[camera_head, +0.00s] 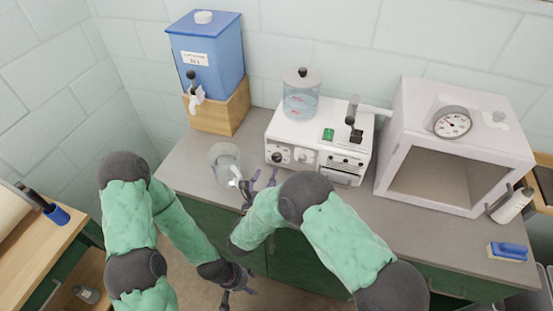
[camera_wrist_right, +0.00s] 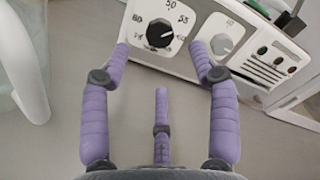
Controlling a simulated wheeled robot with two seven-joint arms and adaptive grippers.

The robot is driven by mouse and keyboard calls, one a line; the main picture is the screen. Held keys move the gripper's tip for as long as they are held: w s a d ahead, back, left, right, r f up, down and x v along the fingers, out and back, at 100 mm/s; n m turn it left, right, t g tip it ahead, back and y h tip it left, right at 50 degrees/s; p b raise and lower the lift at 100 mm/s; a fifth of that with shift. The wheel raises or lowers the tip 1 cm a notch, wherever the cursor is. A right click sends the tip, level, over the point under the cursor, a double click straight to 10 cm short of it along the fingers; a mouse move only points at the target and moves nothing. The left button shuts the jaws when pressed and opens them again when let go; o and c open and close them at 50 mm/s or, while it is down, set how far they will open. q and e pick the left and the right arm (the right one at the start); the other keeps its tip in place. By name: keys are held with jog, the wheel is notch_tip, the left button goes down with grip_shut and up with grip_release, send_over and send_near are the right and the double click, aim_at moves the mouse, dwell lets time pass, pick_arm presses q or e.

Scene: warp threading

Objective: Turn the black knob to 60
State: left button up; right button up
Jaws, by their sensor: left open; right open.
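The black knob (camera_head: 276,157) is at the left end of the front panel of a white machine (camera_head: 288,131). In the right wrist view the black knob (camera_wrist_right: 159,32) shows a dial around it with numbers such as 50 and 55; its exact setting is too small to read. My right gripper (camera_head: 260,182) is just in front of the panel. In its wrist view its purple fingers (camera_wrist_right: 160,50) are open, with the knob beyond and between the two upper fingertips, and nothing held. My left gripper (camera_head: 238,284) is low, in front of the counter, open and away from the knob.
A grey knob (camera_wrist_right: 222,44) sits right of the black one. A clear beaker (camera_head: 225,160) stands left of my right gripper. A blue water tank (camera_head: 208,60) is behind, and a white oven (camera_head: 399,115) stands at right. Bare counter (camera_head: 415,218) lies in front of the oven.

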aim_at(276, 160)
jog(key=b+x, duration=0.1)
jog(key=x, duration=0.7)
jog(key=shift+w+d+f, duration=0.1)
jog(key=shift+w, duration=0.15)
jog(key=shift+c, duration=0.3)
jog(key=c, duration=1.1)
